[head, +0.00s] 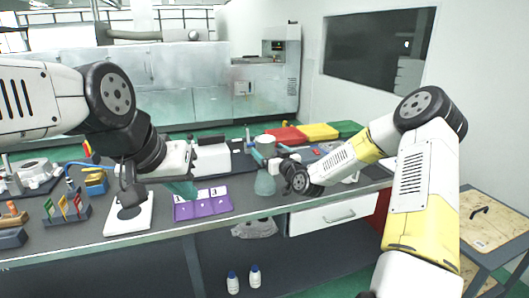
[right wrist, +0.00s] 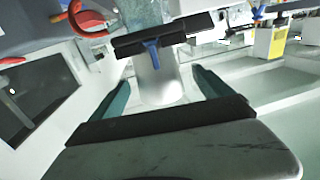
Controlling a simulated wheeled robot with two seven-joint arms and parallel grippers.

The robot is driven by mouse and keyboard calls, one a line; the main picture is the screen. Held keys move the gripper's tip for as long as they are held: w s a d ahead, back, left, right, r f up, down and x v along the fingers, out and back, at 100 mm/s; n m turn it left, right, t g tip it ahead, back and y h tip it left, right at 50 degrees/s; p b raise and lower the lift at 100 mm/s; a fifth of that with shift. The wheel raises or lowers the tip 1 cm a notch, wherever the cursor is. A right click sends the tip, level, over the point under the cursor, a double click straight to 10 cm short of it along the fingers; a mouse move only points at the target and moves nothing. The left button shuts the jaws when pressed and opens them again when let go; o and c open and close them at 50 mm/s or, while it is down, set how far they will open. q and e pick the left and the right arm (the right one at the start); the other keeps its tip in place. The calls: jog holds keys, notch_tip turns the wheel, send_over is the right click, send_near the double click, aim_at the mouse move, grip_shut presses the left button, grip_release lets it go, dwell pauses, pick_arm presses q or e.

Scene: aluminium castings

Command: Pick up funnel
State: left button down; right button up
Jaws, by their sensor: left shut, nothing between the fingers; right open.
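A pale, whitish funnel (head: 265,142) appears to sit on top of a grey-green conical flask (head: 265,184) on the bench. In the right wrist view the white funnel (right wrist: 155,82) lies between the teal fingers of my right gripper (right wrist: 162,95), which is open, with gaps on both sides. In the head view my right gripper (head: 262,155) is at the funnel's base, just above the flask. My left gripper (head: 184,189) is shut and empty, pointing down near the purple tray's left end.
A purple tray (head: 203,205) with numbered sections lies left of the flask. A white plate (head: 128,215) with a dark object is further left. Red (head: 286,136), yellow (head: 319,131) and green bins stand behind. A black bar with a blue knob (right wrist: 152,52) shows beside the funnel.

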jog(key=x, duration=0.4)
jog(key=shift+w+d+f, duration=0.1)
jog(key=shift+w+f, duration=0.05)
jog(key=shift+w, duration=0.05)
jog(key=c, duration=1.5)
